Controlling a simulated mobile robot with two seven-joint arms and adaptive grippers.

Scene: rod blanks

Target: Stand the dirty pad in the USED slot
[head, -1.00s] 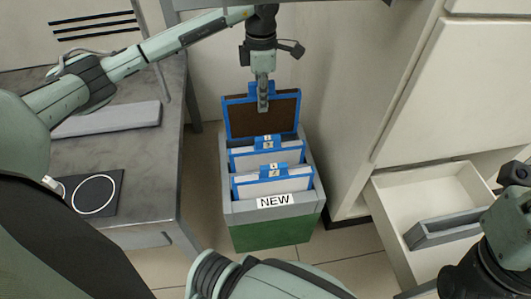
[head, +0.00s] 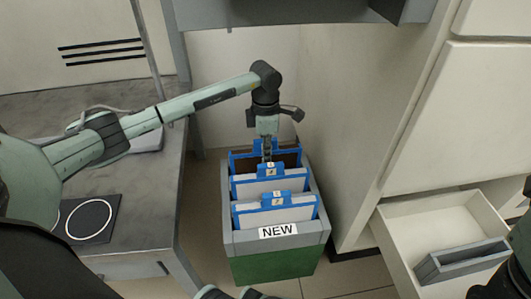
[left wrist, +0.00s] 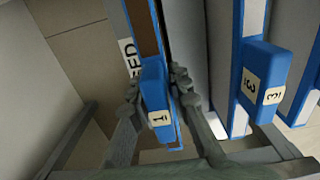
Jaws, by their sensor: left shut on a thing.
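The dirty pad (head: 290,159) has a blue frame and a brown face. It stands roughly upright at the rear of the grey and green bin (head: 226,215), with its lower part hidden behind the pad in front. My left gripper (head: 267,156) is above it, shut on its blue tab. In the left wrist view, the tab marked 1 (left wrist: 155,105) sits between the fingers. A partly hidden label ending in "ED" (left wrist: 130,58) shows beside the pad there. Whether the pad's bottom touches the slot floor is hidden.
Two white-faced blue-framed pads stand in front, a middle one (head: 250,189) and a front one (head: 250,219), behind the NEW label (head: 278,231). A grey table (head: 150,215) is close on the left. An open drawer (head: 400,245) and cabinet are on the right.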

